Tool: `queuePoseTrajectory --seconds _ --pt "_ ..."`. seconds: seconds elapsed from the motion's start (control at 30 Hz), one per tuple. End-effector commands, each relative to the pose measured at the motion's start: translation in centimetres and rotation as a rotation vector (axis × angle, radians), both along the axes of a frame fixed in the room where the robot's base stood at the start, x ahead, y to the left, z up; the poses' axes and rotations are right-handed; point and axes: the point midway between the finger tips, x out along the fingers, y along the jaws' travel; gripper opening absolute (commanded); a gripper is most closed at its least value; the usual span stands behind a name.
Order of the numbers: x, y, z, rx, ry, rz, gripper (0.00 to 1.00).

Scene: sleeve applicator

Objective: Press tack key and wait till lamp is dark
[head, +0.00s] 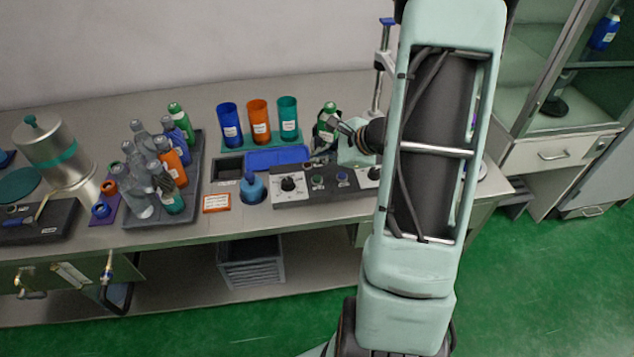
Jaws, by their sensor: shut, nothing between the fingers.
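A dark key panel (330,184) sits near the front of the bench, with a small green key (317,180) and a small blue key (342,178). Their labels are too small to read, so I cannot tell which is the tack key. A white control box with a black dial (289,185) adjoins it on the left. I cannot make out a lamp or whether one is lit. My gripper (333,122) is shut and empty, pointing left, above and behind the key panel in the picture. My arm hides part of the equipment to the right.
A green bottle (326,110) shows right beside my gripper. Blue, orange and teal cups (259,122) stand behind a blue tray (277,158). A blue squat bottle (252,189) stands left of the control box. Several bottles crowd a grey tray (190,190) farther left.

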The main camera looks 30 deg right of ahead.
Motion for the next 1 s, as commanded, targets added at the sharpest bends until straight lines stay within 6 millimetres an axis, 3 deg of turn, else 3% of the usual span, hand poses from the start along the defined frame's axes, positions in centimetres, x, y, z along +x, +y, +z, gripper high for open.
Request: queuePoseTrajectory --seconds 0.03,0.1,0.3,1.0 --pt "0.0 0.0 -1.5 0.001 0.001 0.000 0.00" --pt "0.0 0.0 -2.4 0.000 0.000 0.000 0.00" --pt "0.0 0.0 -3.9 -0.001 0.000 0.001 0.00" --pt "0.0 0.0 -4.1 -0.001 0.001 0.001 0.00"
